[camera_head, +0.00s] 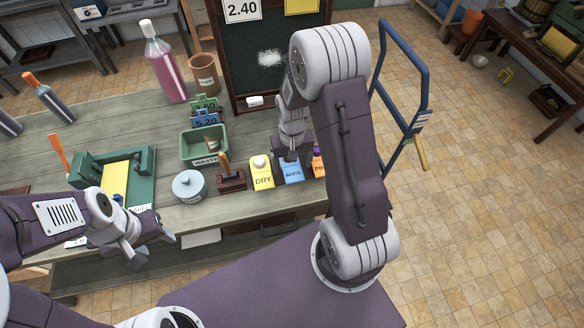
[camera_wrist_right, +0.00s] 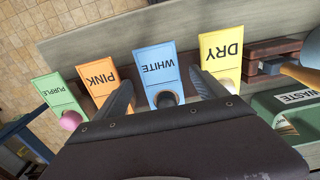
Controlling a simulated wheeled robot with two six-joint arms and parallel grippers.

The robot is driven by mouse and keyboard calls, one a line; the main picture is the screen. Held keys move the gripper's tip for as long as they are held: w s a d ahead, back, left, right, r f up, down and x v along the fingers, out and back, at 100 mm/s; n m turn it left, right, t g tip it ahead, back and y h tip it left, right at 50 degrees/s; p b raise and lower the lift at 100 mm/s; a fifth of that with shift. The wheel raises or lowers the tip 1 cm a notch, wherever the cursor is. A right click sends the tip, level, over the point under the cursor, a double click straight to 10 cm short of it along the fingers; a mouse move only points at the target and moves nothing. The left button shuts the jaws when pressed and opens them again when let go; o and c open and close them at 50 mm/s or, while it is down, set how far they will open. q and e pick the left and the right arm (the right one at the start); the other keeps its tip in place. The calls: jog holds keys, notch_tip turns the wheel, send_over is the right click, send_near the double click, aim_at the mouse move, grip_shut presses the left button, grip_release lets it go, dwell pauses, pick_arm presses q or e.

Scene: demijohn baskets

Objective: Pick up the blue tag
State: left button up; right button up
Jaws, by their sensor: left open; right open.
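A blue tag (camera_head: 292,173) lettered WHITE stands at the table's front edge, between a yellow and an orange tag. The right wrist view shows it (camera_wrist_right: 156,66) with a round cut-out at its near end. My right gripper (camera_head: 292,152) is over its rear end and partly hides it. In the wrist view the two open fingers (camera_wrist_right: 165,88) lie one on each side of the blue tag, apart from each other. A smaller blue price sign (camera_head: 206,119) reading 5.20 stands further back. My left gripper (camera_head: 154,248) is open and empty at the table's front left.
Beside the blue tag are the yellow DRY tag (camera_head: 262,174), the orange PINK tag (camera_wrist_right: 100,84) and the green PURPLE tag (camera_wrist_right: 58,94). A brown stamp (camera_head: 230,178), a grey jar (camera_head: 189,187) and a green WASTE bin (camera_head: 205,146) stand to the left. A blackboard (camera_head: 255,70) stands behind.

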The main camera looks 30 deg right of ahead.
jog(key=shift+a+f, duration=0.1)
jog(key=shift+f, duration=0.15)
jog(key=shift+f, duration=0.25)
dwell(0.4)
jog(key=c, duration=1.4)
